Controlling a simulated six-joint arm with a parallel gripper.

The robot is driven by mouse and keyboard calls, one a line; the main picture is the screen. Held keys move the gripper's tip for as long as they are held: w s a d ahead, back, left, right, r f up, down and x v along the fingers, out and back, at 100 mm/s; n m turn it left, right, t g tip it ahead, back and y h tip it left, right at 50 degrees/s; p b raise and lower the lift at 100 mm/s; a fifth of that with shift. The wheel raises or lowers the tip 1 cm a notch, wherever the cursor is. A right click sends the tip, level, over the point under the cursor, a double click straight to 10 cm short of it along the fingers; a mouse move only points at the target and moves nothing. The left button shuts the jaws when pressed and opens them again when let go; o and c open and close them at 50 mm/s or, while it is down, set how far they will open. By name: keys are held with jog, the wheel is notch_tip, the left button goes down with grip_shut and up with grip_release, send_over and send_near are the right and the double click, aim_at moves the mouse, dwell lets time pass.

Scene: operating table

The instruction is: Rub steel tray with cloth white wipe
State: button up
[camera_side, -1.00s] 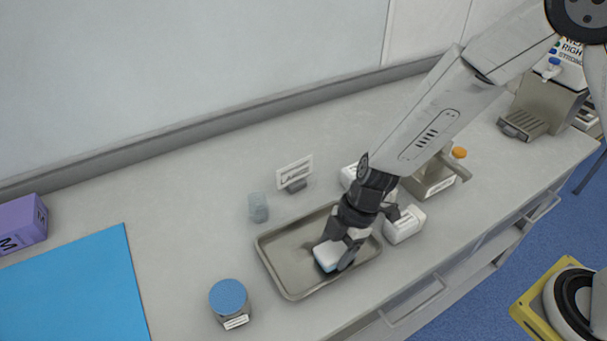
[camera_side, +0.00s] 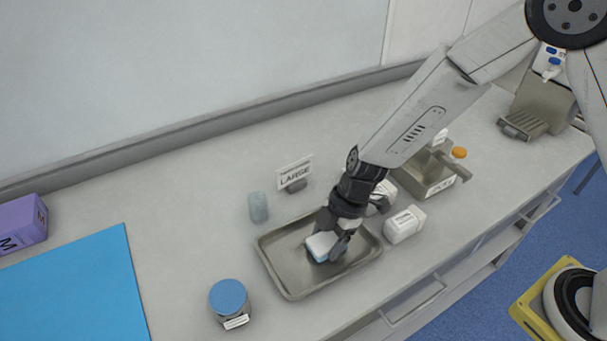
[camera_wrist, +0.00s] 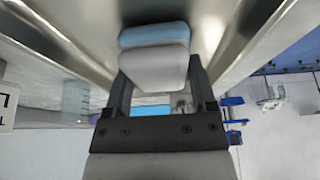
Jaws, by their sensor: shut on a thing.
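The steel tray (camera_side: 290,278) lies on the counter near its front edge; its shiny floor and walls also fill much of the wrist view (camera_wrist: 225,70). The white wipe (camera_side: 320,245) is a small white block with a light blue layer on one side. My gripper (camera_side: 338,243) is inside the tray's outline and shut on the wipe. In the wrist view the wipe (camera_wrist: 155,62) sits between the two dark fingers, its blue layer toward the tray. The wipe is low at the tray floor; I cannot tell for certain whether it touches.
A blue-lidded jar (camera_side: 229,300) stands left of the tray, and a small clear cup (camera_side: 258,207) behind it. White bottles (camera_side: 404,225) stand close on the right. A "LARGE" sign (camera_side: 295,174) stands behind. A blue mat (camera_side: 75,290) and purple box (camera_side: 22,224) are at left.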

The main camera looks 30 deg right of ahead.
aim_at(310, 228)
jog(key=shift+w, duration=0.45)
jog(key=shift+w, duration=0.15)
jog(key=shift+w+f, duration=0.15)
jog(key=shift+w, duration=1.4)
jog(key=shift+a, duration=0.75)
jog(key=shift+s+f, duration=0.1)
jog(key=shift+s, duration=1.75)
